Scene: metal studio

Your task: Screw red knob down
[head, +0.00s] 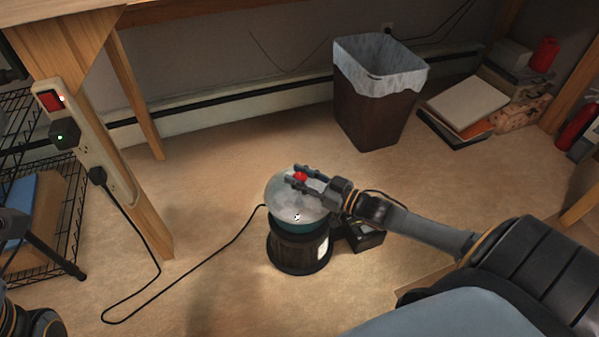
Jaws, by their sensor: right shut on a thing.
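The red knob (300,176) sits on top of a clear dome (283,205) over a dark, round, barrel-like device (300,250) with a teal band. The device stands upright on the floor. My right gripper (299,178) reaches in from the right, its fingers at the top of the dome and shut on the red knob. The fingers partly hide the knob. My left arm shows at the left edge, with a dark gripper part (60,258) near the wire shelf; its fingertips are not clear.
A black cord runs left across the floor to a power strip (85,145) on the table leg. A lined bin (372,110) and stacked books (462,112) stand farther back. Floor in front is clear.

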